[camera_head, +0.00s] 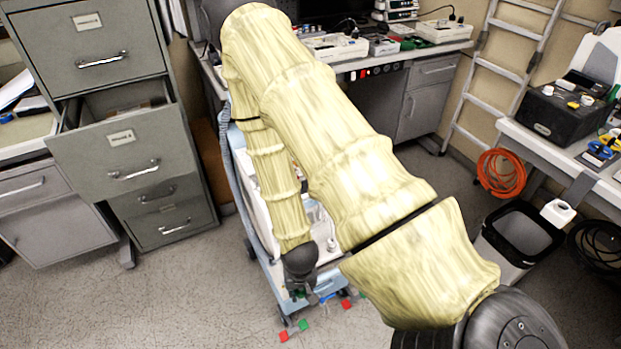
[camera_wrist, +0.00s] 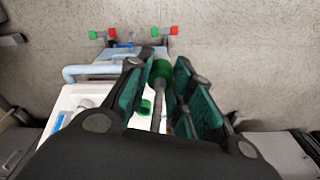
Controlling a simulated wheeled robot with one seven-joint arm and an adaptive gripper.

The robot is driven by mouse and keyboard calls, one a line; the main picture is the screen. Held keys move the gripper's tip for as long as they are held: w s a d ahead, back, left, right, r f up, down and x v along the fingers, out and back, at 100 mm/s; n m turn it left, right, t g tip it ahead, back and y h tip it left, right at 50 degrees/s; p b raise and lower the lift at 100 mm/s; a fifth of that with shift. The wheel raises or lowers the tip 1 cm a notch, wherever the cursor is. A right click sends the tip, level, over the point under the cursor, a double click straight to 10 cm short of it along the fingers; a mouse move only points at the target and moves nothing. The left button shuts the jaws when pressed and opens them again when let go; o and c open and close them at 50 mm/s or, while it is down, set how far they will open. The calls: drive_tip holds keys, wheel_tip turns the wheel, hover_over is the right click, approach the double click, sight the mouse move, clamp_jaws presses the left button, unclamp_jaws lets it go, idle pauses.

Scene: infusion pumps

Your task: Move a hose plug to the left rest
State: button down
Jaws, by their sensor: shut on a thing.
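My gripper (camera_wrist: 161,78) shows in the wrist view with its two dark, teal-padded fingers around a green hose plug (camera_wrist: 160,69). A grey hose (camera_wrist: 157,112) runs from the plug back toward the wrist. The gap beside the plug looks uneven in this view. The plug is above a white pump unit (camera_wrist: 84,98) on a light blue cart (camera_wrist: 101,69). A green ring (camera_wrist: 146,106) is on the white unit, left of the hose. In the head view my gripper (camera_head: 308,294) points down by the cart (camera_head: 270,268); my arm hides most of the pump and any rests.
Grey filing drawers (camera_head: 122,146), one pulled open, stand left. A workbench (camera_head: 375,60) with devices is behind the cart. A ladder (camera_head: 500,70), black bin (camera_head: 520,232) and side table (camera_head: 560,153) are right. Red and green caster pedals (camera_head: 293,331) stick out from the cart's base.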

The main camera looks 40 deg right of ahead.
drive_tip(key=shift+s+d+r+p, duration=0.8)
drive_tip(key=shift+s+r+p, duration=0.55)
drive_tip(key=shift+r+p, duration=8.1)
drive_tip(key=shift+w+d+r+b, duration=0.8)
drive_tip(key=shift+w+d, duration=1.1)
drive_tip(key=shift+w, duration=2.9)
drive_tip(key=shift+w+d+r+b, duration=0.8)
drive_tip(key=shift+w+d, duration=1.05)
drive_tip(key=shift+w, duration=2.9)
drive_tip(key=shift+w+d+r+b, duration=0.55)
drive_tip(key=shift+w+d+b, duration=0.95)
drive_tip(key=shift+w, duration=3.3)
drive_tip(key=shift+m, duration=0.4)
drive_tip(key=shift+d+f+b, duration=0.2)
drive_tip(key=shift+f+b, duration=0.3)
drive_tip(key=shift+f, duration=0.85)
drive_tip(key=shift+d+f+b, duration=0.2)
drive_tip(key=shift+f+b, duration=0.3)
drive_tip(key=shift+f, duration=0.8)
drive_tip(key=shift+s, duration=0.1)
